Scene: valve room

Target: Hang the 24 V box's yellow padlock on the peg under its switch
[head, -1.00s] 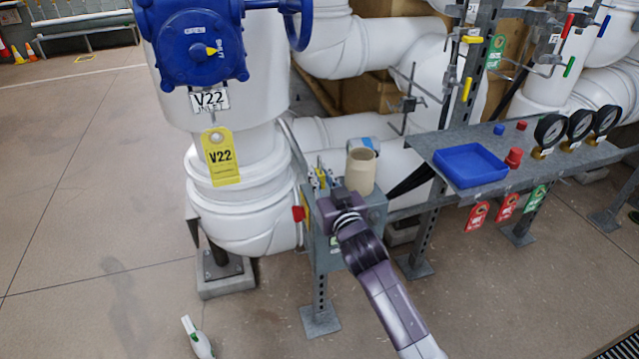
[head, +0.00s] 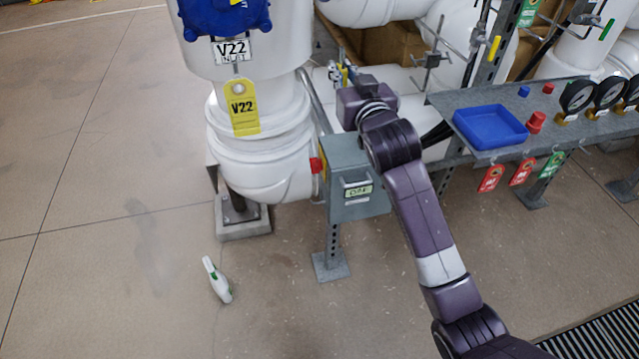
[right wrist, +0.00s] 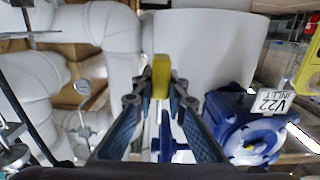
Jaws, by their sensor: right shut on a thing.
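The grey 24 V box (head: 350,172) stands on a post left of the bench, with a label on its front that is too blurred to read surely. Its red switch (head: 316,165) sticks out on the left side. My right gripper (head: 342,74) is raised above and behind the box. In the right wrist view the right gripper (right wrist: 160,98) is shut on the yellow padlock (right wrist: 161,76), which stands upright between the fingertips. The peg under the switch cannot be made out. My left gripper is not in view.
The white pipe (head: 262,160) with a yellow V22 tag (head: 244,108) and blue valve (head: 225,15) stands close left of the box. A bench with a blue tray (head: 490,127) and gauges is on the right. A white-green bottle (head: 217,280) lies on the open floor.

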